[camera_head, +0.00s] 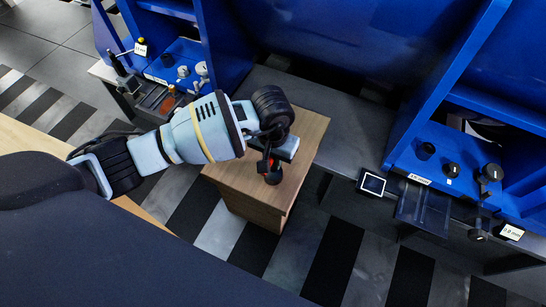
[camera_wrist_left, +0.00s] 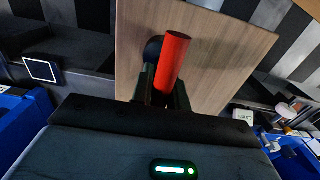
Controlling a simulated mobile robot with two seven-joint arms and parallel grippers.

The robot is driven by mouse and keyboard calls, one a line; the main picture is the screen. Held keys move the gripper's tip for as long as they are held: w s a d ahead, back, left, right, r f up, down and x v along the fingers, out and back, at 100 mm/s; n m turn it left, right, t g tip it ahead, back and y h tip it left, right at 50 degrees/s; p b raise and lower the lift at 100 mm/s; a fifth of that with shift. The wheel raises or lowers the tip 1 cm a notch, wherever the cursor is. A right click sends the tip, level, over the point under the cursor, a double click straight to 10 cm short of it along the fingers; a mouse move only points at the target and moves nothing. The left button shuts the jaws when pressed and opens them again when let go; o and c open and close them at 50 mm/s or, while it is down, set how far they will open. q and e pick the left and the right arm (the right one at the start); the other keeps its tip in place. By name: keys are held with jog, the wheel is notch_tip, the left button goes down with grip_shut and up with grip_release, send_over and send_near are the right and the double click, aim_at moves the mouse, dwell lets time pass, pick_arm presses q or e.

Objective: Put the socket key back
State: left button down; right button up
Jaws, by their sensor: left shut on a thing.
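My left gripper (camera_head: 267,160) is shut on the socket key (camera_head: 273,176), which shows a red part and a dark round end over the wooden cabinet top. In the left wrist view the red cylindrical part of the socket key (camera_wrist_left: 173,62) stands up between the dark fingers (camera_wrist_left: 161,92), with a dark round piece beside it. The wrist hides part of the key in the head view. I cannot tell whether the key touches the wood. My right gripper is not in view.
The wooden cabinet (camera_head: 304,131) has a bare top around the key. A blue station (camera_head: 180,55) with small parts stands at the left. Another blue station (camera_head: 460,160) at the right holds several black round pieces.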

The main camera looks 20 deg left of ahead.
pick_arm(q)
jog(key=c, duration=1.6)
grip_release()
jog(key=shift+c, duration=0.2)
jog(key=shift+o, duration=1.4)
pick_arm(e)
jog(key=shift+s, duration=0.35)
